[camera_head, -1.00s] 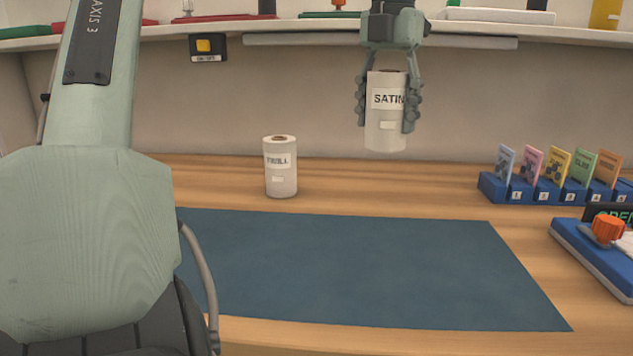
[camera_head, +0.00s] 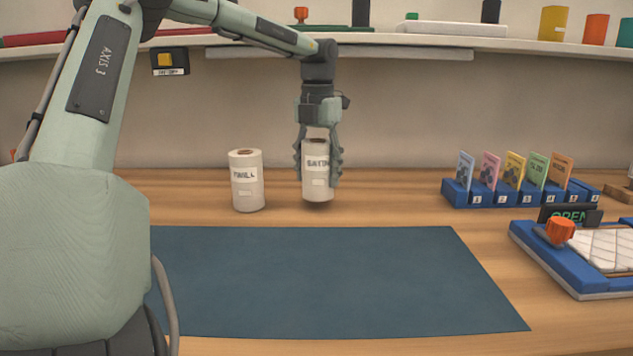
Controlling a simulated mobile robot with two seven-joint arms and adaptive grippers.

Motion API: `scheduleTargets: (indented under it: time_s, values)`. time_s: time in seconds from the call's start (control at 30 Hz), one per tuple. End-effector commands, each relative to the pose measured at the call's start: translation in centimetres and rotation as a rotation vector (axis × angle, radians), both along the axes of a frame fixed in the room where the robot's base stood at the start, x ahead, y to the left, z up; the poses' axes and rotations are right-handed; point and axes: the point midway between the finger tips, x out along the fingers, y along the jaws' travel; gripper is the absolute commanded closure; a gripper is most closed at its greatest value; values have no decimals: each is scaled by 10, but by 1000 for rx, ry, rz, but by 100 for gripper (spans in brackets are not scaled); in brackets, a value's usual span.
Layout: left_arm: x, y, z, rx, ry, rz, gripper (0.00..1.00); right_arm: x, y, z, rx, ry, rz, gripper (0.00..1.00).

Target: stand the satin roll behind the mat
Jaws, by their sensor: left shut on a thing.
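The satin roll (camera_head: 317,188) is a white cylinder with a "SATIN" label, upright behind the blue mat (camera_head: 330,280). My left gripper (camera_head: 318,165) is shut on it from above, one finger on each side. The roll's base is at or just above the wood tabletop; I cannot tell if it touches. The twill roll (camera_head: 247,182), white and labelled, stands upright to its left, with a small gap between them. My right gripper is not in view.
A blue rack with several coloured cards (camera_head: 515,193) stands at the right. A blue-framed tray with an orange knob (camera_head: 560,230) and an OPEN sign sits in front of it. A shelf (camera_head: 420,40) runs along the back wall. The mat is bare.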

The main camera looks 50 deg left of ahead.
Motion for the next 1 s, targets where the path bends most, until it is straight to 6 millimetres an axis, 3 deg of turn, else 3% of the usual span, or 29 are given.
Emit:
scheduleTargets:
  time_s: [0.13, 0.5, 0.53, 0.6, 0.7, 1.0]
  values:
    - [0, 0, -19, -1, 0, 1, 84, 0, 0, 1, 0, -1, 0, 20]
    - [0, 0, -24, -1, 0, 1, 84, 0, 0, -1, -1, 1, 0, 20]
    - [0, 0, -24, 0, 1, 1, 40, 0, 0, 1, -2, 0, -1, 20]
    - [0, 0, -24, 0, 1, 1, 32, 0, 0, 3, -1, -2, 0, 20]
    - [0, 0, -24, 0, 1, 1, 22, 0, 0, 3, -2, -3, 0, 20]
    - [0, 0, -22, 0, 0, 1, 22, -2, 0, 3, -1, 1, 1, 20]
